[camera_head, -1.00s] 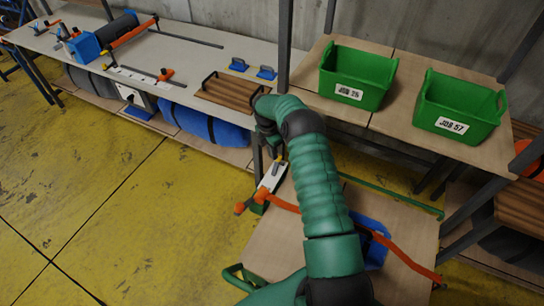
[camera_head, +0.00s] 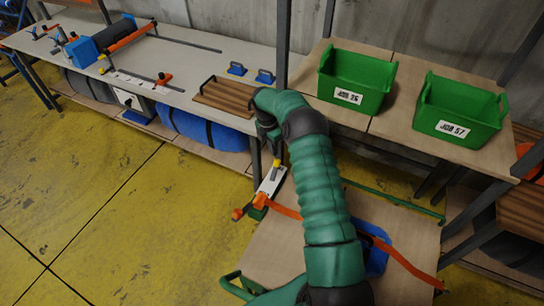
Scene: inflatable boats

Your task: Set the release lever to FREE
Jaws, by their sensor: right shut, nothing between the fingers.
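A white plate (camera_head: 269,183) with a small yellow-tipped lever (camera_head: 277,164) sits at the far left edge of a low wooden cart top. Which setting the lever stands at is too small to read. My right gripper (camera_head: 272,145) hangs at the end of my green arm, just above and beside the yellow tip. It is shut and empty. Whether it touches the lever I cannot tell. An orange clamp (camera_head: 260,200) sits at the plate's near end, with an orange strap running under my arm. My left gripper is out of view.
Two green bins (camera_head: 355,75) and (camera_head: 457,108) stand on a wooden shelf behind the cart. A long workbench (camera_head: 200,58) with a blue roller unit and slatted wooden tray runs left. A dark post (camera_head: 283,50) rises behind my gripper. Yellow floor at left is clear.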

